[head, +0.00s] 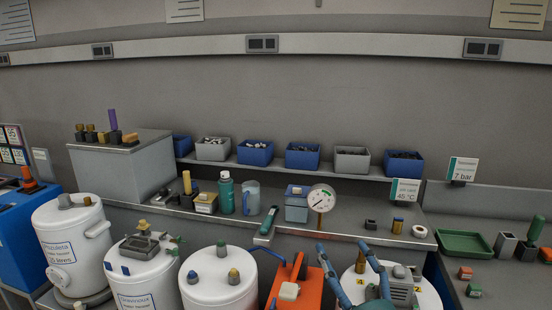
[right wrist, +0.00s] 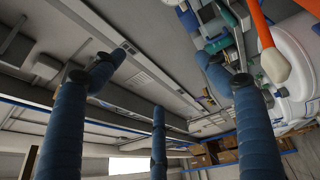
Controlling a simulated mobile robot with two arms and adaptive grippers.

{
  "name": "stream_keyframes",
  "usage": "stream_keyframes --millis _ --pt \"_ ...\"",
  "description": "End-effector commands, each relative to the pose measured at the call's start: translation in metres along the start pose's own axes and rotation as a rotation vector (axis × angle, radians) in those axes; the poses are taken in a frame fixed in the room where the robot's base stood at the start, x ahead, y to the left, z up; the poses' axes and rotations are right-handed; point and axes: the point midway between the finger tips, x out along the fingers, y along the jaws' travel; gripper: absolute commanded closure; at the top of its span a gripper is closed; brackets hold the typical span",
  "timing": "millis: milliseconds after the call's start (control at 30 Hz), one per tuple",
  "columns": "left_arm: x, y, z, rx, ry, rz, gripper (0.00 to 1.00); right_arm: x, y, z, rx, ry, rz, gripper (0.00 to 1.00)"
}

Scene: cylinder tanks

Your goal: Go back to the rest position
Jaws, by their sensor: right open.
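My right gripper (head: 342,247) shows at the lower middle right of the head view, its blue fingers spread and pointing up. My left gripper is not in view.
White tanks (head: 72,245) stand along the front, with a grey bench (head: 345,222) behind them. On it are a green bottle (head: 226,192), a clear jug (head: 251,197) and a round gauge (head: 321,198). Blue and grey bins (head: 303,156) line a shelf. A green tray (head: 465,243) lies right.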

Motion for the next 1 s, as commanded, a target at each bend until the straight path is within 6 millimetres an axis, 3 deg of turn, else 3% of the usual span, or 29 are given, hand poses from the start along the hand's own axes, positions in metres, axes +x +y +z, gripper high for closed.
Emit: stream_keyframes --millis 33,100,200,300,400,600,833,1000 --pt "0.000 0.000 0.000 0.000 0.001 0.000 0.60 -0.016 -0.031 0.018 0.134 -0.083 -0.097 0.26" --pt "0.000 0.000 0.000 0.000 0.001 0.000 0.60 -0.042 -0.072 0.041 0.312 -0.203 -0.227 0.26" --pt "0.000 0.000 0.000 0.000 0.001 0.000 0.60 -0.090 -0.129 0.061 0.541 -0.378 -0.399 0.26" --pt "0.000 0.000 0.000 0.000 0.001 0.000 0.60 -0.146 -0.177 0.069 0.738 -0.553 -0.554 0.26" --pt "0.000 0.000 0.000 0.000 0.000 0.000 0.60 -0.198 -0.210 0.068 0.882 -0.705 -0.676 0.26" --pt "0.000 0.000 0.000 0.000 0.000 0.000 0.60 -0.280 -0.245 0.056 1.061 -0.941 -0.847 0.26" --pt "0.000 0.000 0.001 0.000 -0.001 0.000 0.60 -0.358 -0.261 0.036 1.190 -1.166 -0.995 0.26" --pt "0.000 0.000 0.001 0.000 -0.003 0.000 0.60 -0.353 -0.309 0.042 1.179 -1.176 -1.009 0.26"
